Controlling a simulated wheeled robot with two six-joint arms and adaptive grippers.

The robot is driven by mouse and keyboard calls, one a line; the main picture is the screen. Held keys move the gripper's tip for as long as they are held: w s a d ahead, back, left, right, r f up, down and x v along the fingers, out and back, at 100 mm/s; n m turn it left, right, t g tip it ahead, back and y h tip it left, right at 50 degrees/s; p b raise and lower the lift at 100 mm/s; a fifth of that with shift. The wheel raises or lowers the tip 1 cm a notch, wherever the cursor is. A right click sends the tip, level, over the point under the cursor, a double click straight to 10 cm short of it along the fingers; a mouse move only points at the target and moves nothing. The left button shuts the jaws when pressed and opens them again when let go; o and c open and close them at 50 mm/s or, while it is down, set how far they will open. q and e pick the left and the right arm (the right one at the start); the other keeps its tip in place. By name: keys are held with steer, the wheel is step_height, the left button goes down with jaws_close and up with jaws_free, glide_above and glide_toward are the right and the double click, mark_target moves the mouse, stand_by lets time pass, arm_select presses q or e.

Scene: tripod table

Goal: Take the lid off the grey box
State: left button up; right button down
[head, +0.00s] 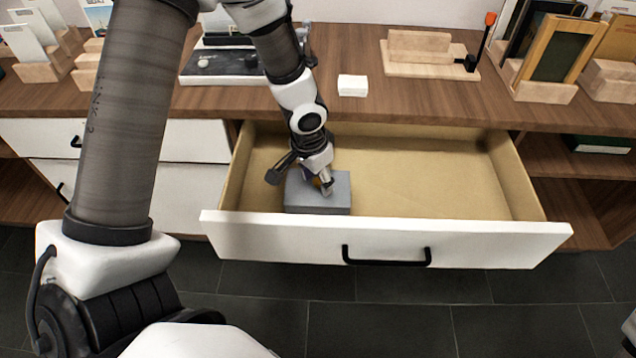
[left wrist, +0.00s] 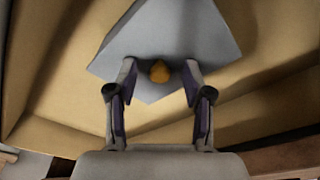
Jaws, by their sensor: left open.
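The grey box (head: 303,192) stands inside the open drawer, near its front left corner. Its grey lid (left wrist: 175,30) fills the upper middle of the left wrist view. A round orange-yellow knob (left wrist: 160,73) sits on the lid. My left gripper (head: 322,183) is over the box, pointing down and partly hiding its top. In the left wrist view its two fingers stand apart, one on each side of the knob, with gaps between them and it. Whether the fingertips touch the lid, I cannot tell.
The white drawer (head: 490,238) is pulled out, and its bottom (head: 430,180) right of the box is bare. Above it, the wooden counter (head: 350,115) holds a small white block (head: 352,85), a dark tray (head: 220,65) and wooden stands (head: 430,57).

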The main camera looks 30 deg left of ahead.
arm_select(q)
steer(key=shift+s, duration=0.1)
jaws_close()
steer(key=shift+r, duration=0.15)
